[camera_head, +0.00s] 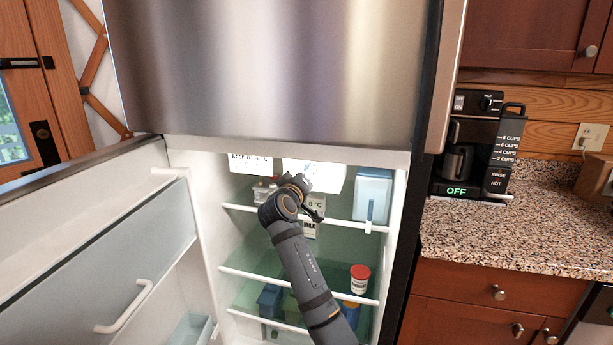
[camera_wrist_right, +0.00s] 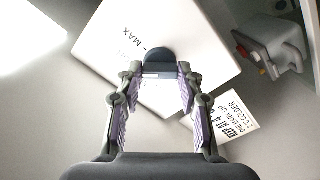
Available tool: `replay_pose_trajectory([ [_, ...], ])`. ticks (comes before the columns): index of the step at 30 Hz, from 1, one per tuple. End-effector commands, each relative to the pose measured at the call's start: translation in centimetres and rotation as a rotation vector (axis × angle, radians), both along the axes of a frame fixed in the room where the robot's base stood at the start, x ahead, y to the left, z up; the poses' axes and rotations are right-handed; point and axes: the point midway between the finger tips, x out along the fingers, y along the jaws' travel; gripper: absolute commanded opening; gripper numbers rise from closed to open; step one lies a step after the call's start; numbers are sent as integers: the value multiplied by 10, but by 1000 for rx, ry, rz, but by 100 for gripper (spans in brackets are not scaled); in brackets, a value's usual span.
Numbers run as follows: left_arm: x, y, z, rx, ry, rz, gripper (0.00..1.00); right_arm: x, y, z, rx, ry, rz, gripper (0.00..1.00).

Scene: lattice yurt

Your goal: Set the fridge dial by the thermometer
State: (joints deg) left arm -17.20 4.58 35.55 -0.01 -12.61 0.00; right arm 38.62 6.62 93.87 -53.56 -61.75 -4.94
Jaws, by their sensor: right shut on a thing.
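The dial (camera_wrist_right: 158,60) is a dark round knob on a white control box (camera_wrist_right: 190,45) marked "MAX" in the right wrist view. The box also shows under the fridge ceiling in the head view (camera_head: 328,176). My right gripper (camera_wrist_right: 158,76) has its two fingers at either side of the dial and is shut on it. The pointer setting cannot be read. A small panel with "°C" (camera_head: 318,203), apparently the thermometer, is partly hidden behind my wrist; its number is not clear. A card (camera_wrist_right: 228,120) reads "KEEP AT 4", with smaller lines beneath. My left gripper is not in view.
The fridge door (camera_head: 95,250) stands open at the left. A coffee maker (camera_head: 472,150) stands on the counter (camera_head: 520,225) at right.

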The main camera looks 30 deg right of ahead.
Motion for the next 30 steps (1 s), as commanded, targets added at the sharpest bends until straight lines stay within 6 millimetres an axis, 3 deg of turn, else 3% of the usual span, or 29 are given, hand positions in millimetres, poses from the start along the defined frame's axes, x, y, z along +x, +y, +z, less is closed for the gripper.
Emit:
replay_pose_trajectory([
  [1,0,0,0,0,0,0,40,0,0,-2,2,3,-1,6],
  [2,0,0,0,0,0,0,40,0,0,-2,1,4,-1,41],
  [6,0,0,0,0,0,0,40,0,0,-1,2,3,0,60],
  [16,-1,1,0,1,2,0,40,-2,3,-1,0,1,1,60],
  [30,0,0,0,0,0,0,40,-47,56,-2,2,3,1,60],
])
